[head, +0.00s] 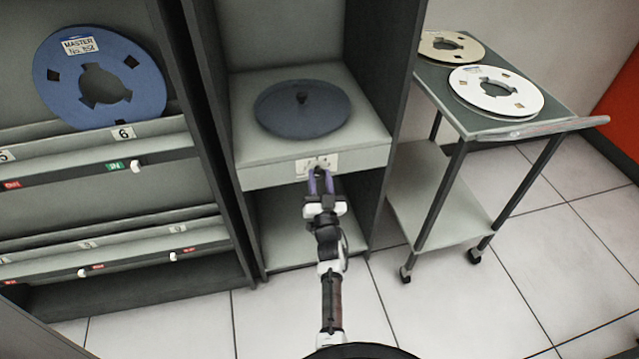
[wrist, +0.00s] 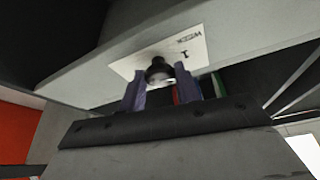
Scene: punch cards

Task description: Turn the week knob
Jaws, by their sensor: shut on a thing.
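The week knob (wrist: 158,72) is small and dark and sits on a white plate (wrist: 190,45) marked "WEEK" and "1". The plate (head: 305,167) is on the front edge of a grey cabinet shelf in the head view. My gripper (wrist: 160,82) has its two purple fingers on either side of the knob, shut on it. In the head view my gripper (head: 320,180) reaches up to the plate and covers most of the knob. The knob's pointing direction is not clear.
A dark disc (head: 302,107) lies on the shelf above the plate. A blue reel (head: 100,100) stands in the left rack. A trolley (head: 440,95) at the right carries a tan reel (head: 450,47) and a white reel (head: 495,92). Open tiled floor lies in front.

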